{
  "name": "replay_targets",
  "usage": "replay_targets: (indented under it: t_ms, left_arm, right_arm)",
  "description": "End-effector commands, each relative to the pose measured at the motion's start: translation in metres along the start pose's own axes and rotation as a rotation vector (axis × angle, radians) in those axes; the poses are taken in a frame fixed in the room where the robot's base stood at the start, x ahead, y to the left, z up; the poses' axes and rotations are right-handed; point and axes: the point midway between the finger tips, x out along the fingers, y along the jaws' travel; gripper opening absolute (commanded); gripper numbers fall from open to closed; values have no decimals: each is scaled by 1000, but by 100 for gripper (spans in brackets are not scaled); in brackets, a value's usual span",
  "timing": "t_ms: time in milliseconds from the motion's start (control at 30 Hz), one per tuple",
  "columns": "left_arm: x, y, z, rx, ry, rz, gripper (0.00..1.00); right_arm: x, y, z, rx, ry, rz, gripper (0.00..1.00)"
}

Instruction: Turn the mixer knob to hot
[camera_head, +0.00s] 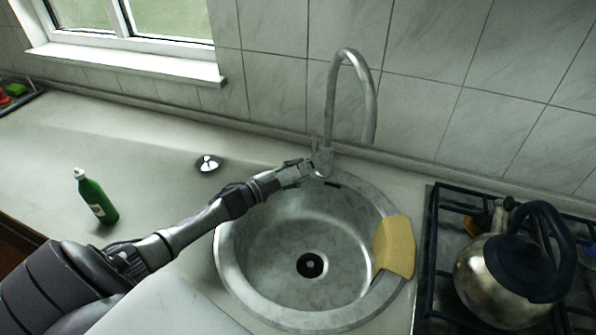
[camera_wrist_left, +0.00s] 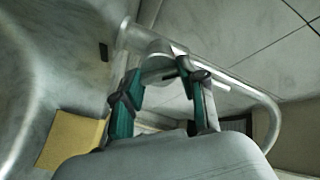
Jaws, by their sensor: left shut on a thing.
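The mixer tap (camera_head: 329,112) has a tall curved metal spout and stands behind the round sink, against the tiled wall. Its knob (camera_head: 320,162) is low on the tap body, partly hidden by my gripper. My left gripper (camera_head: 306,171) reaches in from the left and is at the knob, shut on it. In the left wrist view my left gripper (camera_wrist_left: 165,95) has its two teal-padded fingers on either side of the metal tap body (camera_wrist_left: 158,52), and the spout (camera_wrist_left: 265,105) curves to the right. My right gripper is in neither view.
The round metal sink (camera_head: 232,262) lies under my left arm, with a yellow cloth (camera_head: 395,248) over its right rim. A green bottle (camera_head: 97,202) and a small metal strainer (camera_head: 208,162) stand on the left counter. A kettle (camera_head: 490,270) sits on the stove (camera_head: 428,300) at right.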

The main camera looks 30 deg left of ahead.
Motion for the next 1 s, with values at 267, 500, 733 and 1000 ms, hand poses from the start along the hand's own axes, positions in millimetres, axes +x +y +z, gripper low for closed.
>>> replay_targets:
  t_ms: [267, 500, 733, 1000]
  left_arm:
    - [0, 1, 0, -1, -1, 1, 67]
    - [-2, 1, 0, -1, -1, 0, 67]
    - [-32, 2, 1, 0, -3, 4, 67]
    - [-88, 2, 1, -1, -4, 4, 67]
  right_arm:
    - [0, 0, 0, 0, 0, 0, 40]
    - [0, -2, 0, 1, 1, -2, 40]
    - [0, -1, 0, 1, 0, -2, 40]
    - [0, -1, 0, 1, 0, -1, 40]
